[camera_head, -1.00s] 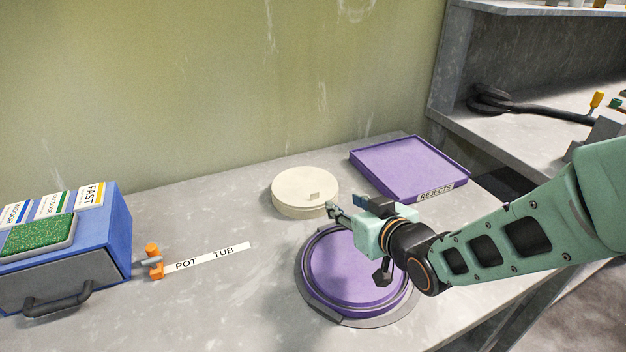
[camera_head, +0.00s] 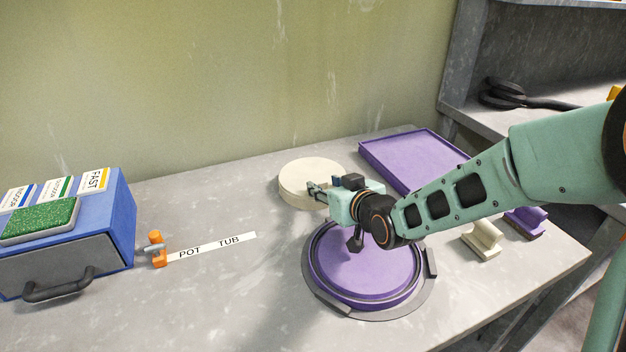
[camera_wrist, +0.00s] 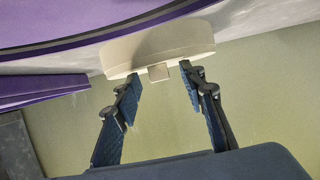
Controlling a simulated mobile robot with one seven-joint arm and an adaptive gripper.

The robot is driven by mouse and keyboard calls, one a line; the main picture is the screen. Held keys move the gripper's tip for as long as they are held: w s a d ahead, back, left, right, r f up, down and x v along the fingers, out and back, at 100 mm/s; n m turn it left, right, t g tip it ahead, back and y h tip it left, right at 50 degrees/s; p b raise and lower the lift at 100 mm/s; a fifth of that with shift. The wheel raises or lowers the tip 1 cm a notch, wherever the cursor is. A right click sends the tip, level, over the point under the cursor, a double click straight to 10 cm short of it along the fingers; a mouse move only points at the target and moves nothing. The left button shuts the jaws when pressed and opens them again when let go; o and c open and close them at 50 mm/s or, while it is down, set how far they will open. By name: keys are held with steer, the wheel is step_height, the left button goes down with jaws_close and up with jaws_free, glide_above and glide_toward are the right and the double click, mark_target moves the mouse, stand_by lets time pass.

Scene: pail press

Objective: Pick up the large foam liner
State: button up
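The large foam liner appears to be the thick cream disc (camera_head: 300,181) lying on the bench behind the purple round piece. In the wrist view the disc (camera_wrist: 180,40) shows edge-on, with a small square tab (camera_wrist: 158,73) standing out from it. My gripper (camera_head: 314,192) is at the disc's near right side and covers part of it in the head view. In the wrist view my gripper (camera_wrist: 161,76) is open, with one finger on each side of the tab and a gap showing on both sides. It holds nothing.
A purple disc (camera_head: 365,270) sits in a dark ring in front of the liner. A purple tray (camera_head: 400,160) lies behind my arm. A cream block (camera_head: 482,240) is at right, a blue drawer box (camera_head: 110,240) at left.

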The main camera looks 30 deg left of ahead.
steer(key=shift+a, duration=0.1)
steer(key=c, duration=0.9)
steer(key=shift+r, duration=0.15)
